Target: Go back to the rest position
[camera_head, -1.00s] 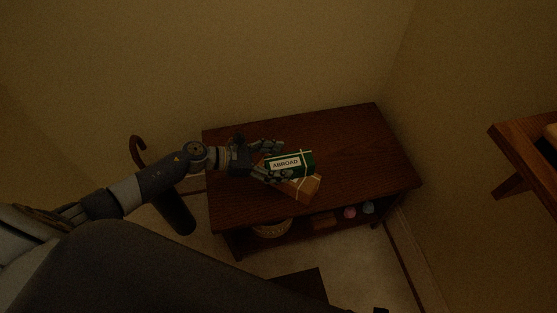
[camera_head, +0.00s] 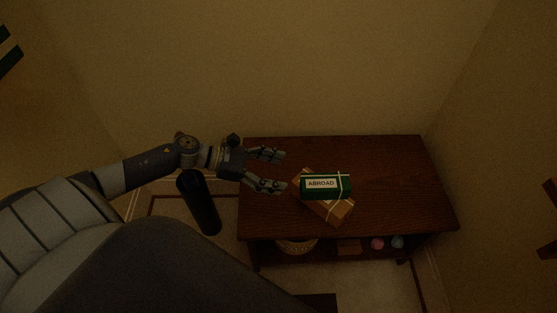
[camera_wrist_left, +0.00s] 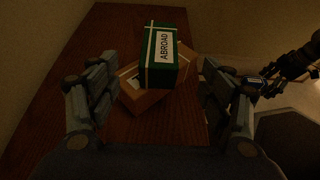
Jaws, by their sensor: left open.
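My left gripper (camera_head: 274,171) is open and empty. In the head view it is over the left end of the dark wooden table, a little left of the parcels and apart from them. A green box labelled ABROAD (camera_head: 338,187), tied with pale string, rests on a brown parcel (camera_head: 338,212) lying askew on the table. In the left wrist view the green box (camera_wrist_left: 171,56) and the brown parcel (camera_wrist_left: 143,103) show ahead, between and beyond the open fingers (camera_wrist_left: 158,105). Part of another dark gripper (camera_wrist_left: 285,75), probably my right one, shows at that view's right edge; its jaws are unclear.
The table (camera_head: 410,190) has bare top around the parcels. Its lower shelf holds a basket (camera_head: 297,246), a pink ball (camera_head: 377,244) and a bluish ball (camera_head: 397,242). A dark cylindrical stand (camera_head: 200,205) is left of the table, below my left arm. Walls stand behind and right.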

